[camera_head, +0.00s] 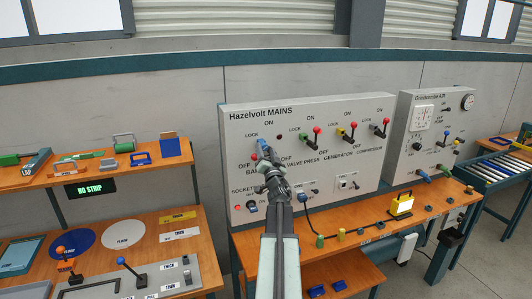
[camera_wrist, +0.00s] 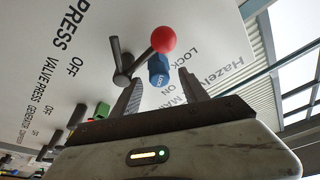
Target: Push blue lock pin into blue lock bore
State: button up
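The blue lock pin (camera_wrist: 158,70) is a short blue cylinder with small lettering on its near end, beside a red-knobbed lever (camera_wrist: 163,40) in the wrist view. In the head view, the blue pin (camera_head: 262,145) shows below the leftmost LOCK label on the Hazelvolt MAINS panel (camera_head: 240,165). My gripper (camera_wrist: 160,80) is open, with one finger on either side of the pin and gaps on both sides. In the head view, my gripper (camera_head: 268,166) is in front of the panel's left lever column. The blue lock bore cannot be made out; I cannot tell how deep the pin sits.
More levers with green (camera_head: 307,138), yellow (camera_head: 347,132) and dark pins stand to the right on the panel. A workbench (camera_head: 330,240) with small parts lies below. A shelf (camera_head: 90,172) with tools is at left, and a Grindcombi panel (camera_head: 430,130) at right.

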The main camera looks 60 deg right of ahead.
jog(key=b+v, duration=0.2)
jog(key=v, duration=0.5)
jog(key=shift+s+a, duration=0.25)
jog(key=shift+a, duration=0.05)
jog(key=shift+w+f, duration=0.1)
dwell(0.6)
